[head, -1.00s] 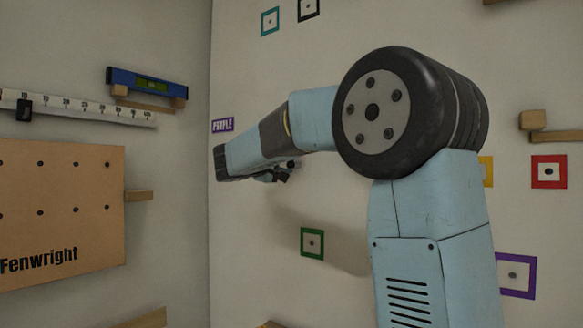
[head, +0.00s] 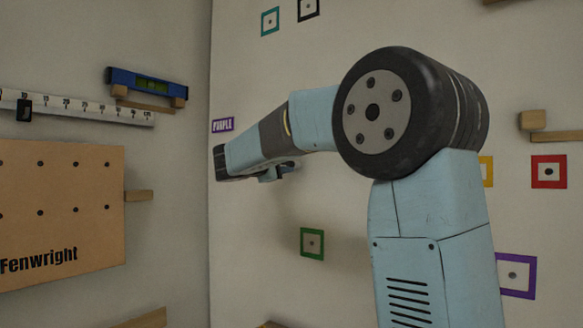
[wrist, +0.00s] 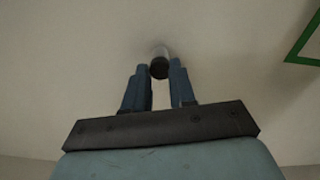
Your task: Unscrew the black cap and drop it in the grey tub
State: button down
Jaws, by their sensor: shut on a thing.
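The black cap (wrist: 159,70) shows dark and round in the wrist view, at the end of a short pale grey stub (wrist: 161,53) on the light wall. My gripper (wrist: 159,67) has its two blue fingertips on either side of the cap and is shut on it. The grey tub is not in view.
A green square frame (head: 312,243) is on the wall below my arm and a purple label (head: 222,125) is close above my wrist. On the left wall are a drilled board (head: 62,215), a ruler (head: 85,108) and a blue level (head: 147,82).

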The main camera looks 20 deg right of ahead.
jog(key=shift+r, duration=0.1)
jog(key=n, duration=0.5)
dwell(0.3)
jog(key=c, duration=1.1)
grip_release()
jog(key=shift+c, duration=0.2)
